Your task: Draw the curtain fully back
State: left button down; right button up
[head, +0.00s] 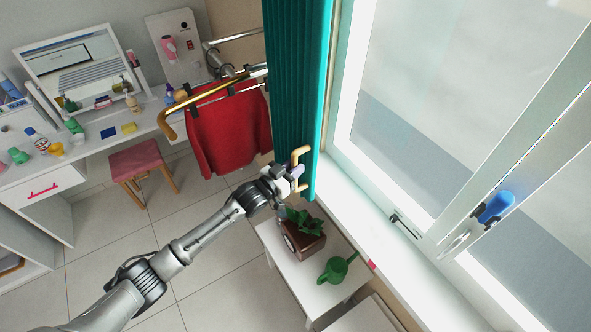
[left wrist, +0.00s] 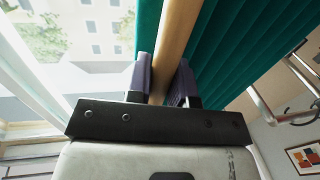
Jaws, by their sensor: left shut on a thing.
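The teal curtain (head: 296,80) hangs in tight vertical folds at the left side of the window (head: 440,110). The window panes to its right are uncovered in the head view. A tan handle (head: 301,152) sits at the curtain's lower edge. My left gripper (head: 295,173) is shut on this handle. In the left wrist view the handle (left wrist: 176,45) runs between the two dark fingers of the left gripper (left wrist: 164,85), with teal curtain (left wrist: 245,45) on both sides of it. My right gripper is not in view.
A small white table (head: 277,241) with a potted plant (head: 305,236) and green watering can (head: 337,267) stands below the gripper. A red garment (head: 228,130) hangs on a rail left of the curtain. A pink stool (head: 135,160) stands by the dressing table.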

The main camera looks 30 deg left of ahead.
pick_arm(q)
jog(key=shift+a+f, duration=0.1)
jog(key=shift+a, duration=0.1)
jog(key=c, duration=1.4)
grip_release()
jog(key=o, duration=0.4)
jog(key=shift+w, duration=0.1)
jog(key=shift+c, duration=0.2)
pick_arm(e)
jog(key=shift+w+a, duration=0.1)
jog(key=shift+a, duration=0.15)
pick_arm(q)
jog(key=b+v, duration=0.2)
jog(key=v, duration=1.2)
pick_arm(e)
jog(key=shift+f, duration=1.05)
pick_arm(q)
jog(key=shift+w, duration=0.15)
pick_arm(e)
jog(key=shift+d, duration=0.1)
